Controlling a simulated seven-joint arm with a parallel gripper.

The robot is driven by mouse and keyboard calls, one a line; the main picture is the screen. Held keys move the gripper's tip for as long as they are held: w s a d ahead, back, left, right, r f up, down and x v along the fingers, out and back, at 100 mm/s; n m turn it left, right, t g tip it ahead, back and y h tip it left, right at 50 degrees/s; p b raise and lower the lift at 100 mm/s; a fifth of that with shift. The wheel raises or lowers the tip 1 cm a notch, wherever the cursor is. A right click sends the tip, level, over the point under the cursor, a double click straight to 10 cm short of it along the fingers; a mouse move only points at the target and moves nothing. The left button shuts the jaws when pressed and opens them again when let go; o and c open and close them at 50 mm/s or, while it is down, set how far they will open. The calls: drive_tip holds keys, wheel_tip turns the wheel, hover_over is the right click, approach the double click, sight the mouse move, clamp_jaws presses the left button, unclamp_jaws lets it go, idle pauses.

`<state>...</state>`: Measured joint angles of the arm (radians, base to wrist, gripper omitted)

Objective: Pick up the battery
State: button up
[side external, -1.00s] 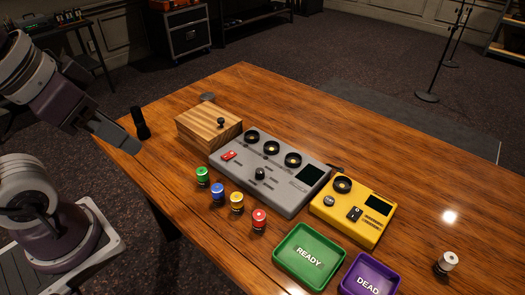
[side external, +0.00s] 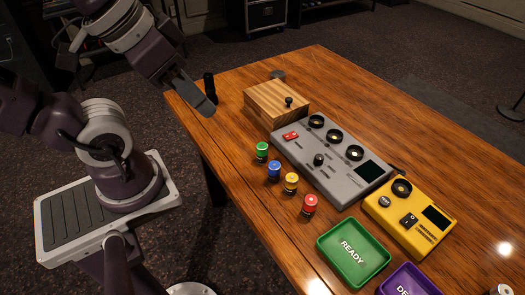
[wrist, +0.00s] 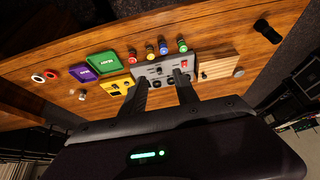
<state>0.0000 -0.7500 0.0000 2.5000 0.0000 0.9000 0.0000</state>
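No object is labelled as a battery, and I cannot tell which one it is. Small upright cylinders with green (side external: 262,151), blue (side external: 274,170), yellow (side external: 291,182) and red (side external: 310,204) tops stand in a row before the grey mixer. A white-topped cylinder (side external: 501,289) is cut off at the bottom right; a pale round one also shows in the wrist view (wrist: 38,78). A black cylinder (side external: 210,87) stands at the desk's left end. My gripper (wrist: 162,82) is open and empty, its fingers apart. In the side view it is raised near the black cylinder.
The grey mixer (side external: 345,182), wooden box (side external: 268,101) and yellow unit (side external: 400,228) stand behind the row. A green READY tray (side external: 333,243) and a purple tray (side external: 405,283), partly cut off, lie in front. The desk's left front is clear.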

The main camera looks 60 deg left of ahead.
drive_tip(key=shift+c, duration=0.2)
idle(0.6)
drive_tip(key=n+g+h, duration=0.1)
drive_tip(key=n+h, duration=1)
drive_tip(key=n, duration=0.9)
hover_over(262, 153)
drive_tip(key=s+a, duration=0.3)
wheel_tip(262, 153, down, 18)
drive_tip(key=a+f+n+t, duration=0.1)
drive_tip(key=f, duration=0.1)
drive_tip(key=a+f+n+t, duration=0.1)
drive_tip(key=a+f+n, duration=0.1)
drive_tip(key=f, duration=0.1)
drive_tip(key=s+a+f+n+t, duration=0.1)
drive_tip(key=f+n, duration=0.1)
drive_tip(key=shift+a+f, duration=0.15)
drive_tip(key=shift+a, duration=0.2)
drive_tip(key=x, duration=1.2)
drive_tip(key=shift+w+a+f, duration=0.1)
drive_tip(key=shift+a+f, duration=0.1)
drive_tip(key=shift+a, duration=0.05)
clamp_jaws()
